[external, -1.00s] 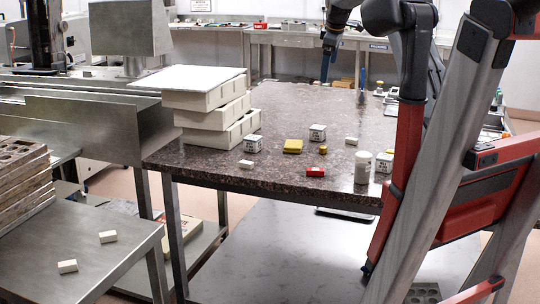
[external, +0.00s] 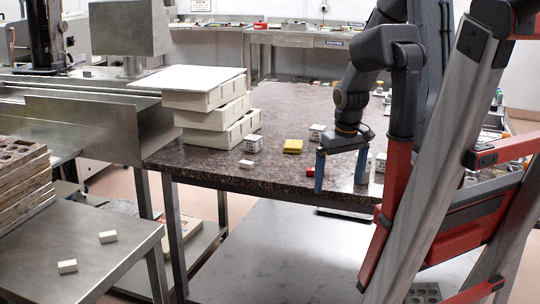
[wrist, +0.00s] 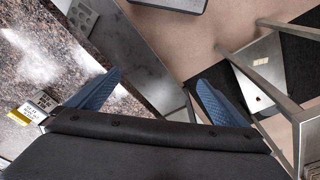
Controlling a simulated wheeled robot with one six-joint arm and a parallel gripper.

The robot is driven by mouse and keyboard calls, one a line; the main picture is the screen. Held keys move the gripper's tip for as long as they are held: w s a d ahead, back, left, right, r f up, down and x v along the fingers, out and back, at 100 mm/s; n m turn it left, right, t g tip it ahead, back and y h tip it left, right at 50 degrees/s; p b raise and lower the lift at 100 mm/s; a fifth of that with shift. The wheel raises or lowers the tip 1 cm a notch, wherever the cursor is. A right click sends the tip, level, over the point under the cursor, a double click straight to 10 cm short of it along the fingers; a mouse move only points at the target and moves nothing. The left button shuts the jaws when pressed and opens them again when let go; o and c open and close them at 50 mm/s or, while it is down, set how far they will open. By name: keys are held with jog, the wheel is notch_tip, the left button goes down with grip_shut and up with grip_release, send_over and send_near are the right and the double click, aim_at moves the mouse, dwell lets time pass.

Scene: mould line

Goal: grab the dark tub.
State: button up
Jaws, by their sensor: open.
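I cannot make out a dark tub for certain in either view. A dark, flat object with a grey rim (wrist: 172,4) is cut off by the top edge of the wrist view; I cannot tell whether it is the tub. A dark slab (external: 345,214) shows just below the table's front edge in the external view, and its kind is unclear. My gripper (external: 341,172) hangs over the front right of the speckled table, fingers down, wide apart. In the wrist view my gripper (wrist: 160,88) is open with nothing between the fingers.
The speckled table (external: 235,172) carries a stack of pale moulds (external: 212,118), printed white cubes (external: 252,143), a yellow block (external: 292,146) and a red block (external: 310,172) partly hidden by a finger. A steel table (external: 90,220) stands at left. The table's front edge is close to my gripper.

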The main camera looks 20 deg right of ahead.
aim_at(318, 127)
jog(key=shift+s+a+f, duration=0.1)
jog(key=shift+s+f, duration=0.2)
jog(key=shift+s, duration=0.3)
jog(key=c, duration=0.6)
jog(key=shift+c, duration=0.2)
jog(key=shift+w, duration=0.1)
